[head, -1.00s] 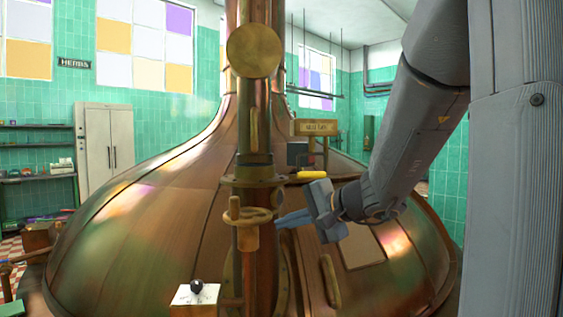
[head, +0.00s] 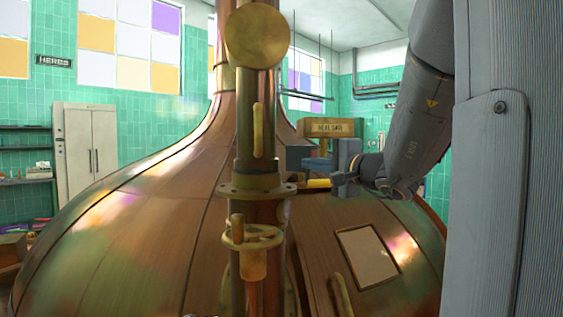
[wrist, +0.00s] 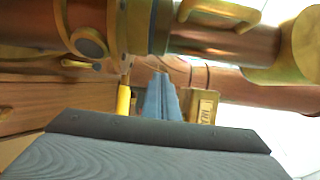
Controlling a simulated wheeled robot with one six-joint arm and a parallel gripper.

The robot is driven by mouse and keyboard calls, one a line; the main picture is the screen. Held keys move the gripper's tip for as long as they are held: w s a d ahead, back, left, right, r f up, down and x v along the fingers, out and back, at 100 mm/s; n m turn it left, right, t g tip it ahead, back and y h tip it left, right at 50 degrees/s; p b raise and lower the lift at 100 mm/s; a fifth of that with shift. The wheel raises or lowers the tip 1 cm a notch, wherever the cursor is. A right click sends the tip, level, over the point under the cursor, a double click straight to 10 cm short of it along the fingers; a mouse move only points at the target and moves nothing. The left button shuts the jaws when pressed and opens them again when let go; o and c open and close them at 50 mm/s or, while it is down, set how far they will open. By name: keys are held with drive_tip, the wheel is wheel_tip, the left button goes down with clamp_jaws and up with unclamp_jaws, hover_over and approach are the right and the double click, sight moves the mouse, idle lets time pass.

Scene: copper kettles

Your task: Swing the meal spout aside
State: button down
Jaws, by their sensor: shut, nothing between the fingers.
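A copper pipe (head: 262,206) stands upright in front of the kettle, with a brass flange (head: 256,188) around it. A yellow handle (head: 318,183) sticks out to the right of the flange; it also shows in the wrist view (wrist: 123,100). A sign (head: 331,127) with small lettering, seemingly starting with "MEAL", stands behind. Which part is the spout I cannot tell for sure. My gripper (head: 306,164) is shut and empty, its blue fingers pointing left just above the yellow handle. In the wrist view the fingertips (wrist: 160,76) lie between handle and sign, apparently apart from both.
The large copper kettle (head: 140,220) fills the middle, with a pale square panel (head: 368,255) on its right side. A dark box (head: 298,157) is close to my fingertips.

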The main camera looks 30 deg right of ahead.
drive_tip(key=shift+w, duration=0.1)
drive_tip(key=shift+w+a, duration=0.1)
drive_tip(key=w+p, duration=0.1)
drive_tip(key=w, duration=0.2)
drive_tip(key=w+p, duration=0.1)
drive_tip(key=w, duration=0.2)
drive_tip(key=w+a+p, duration=0.1)
drive_tip(key=w, duration=0.2)
drive_tip(key=shift+w+p, duration=0.3)
drive_tip(key=shift+a+b, duration=0.1)
drive_tip(key=shift+b, duration=0.2)
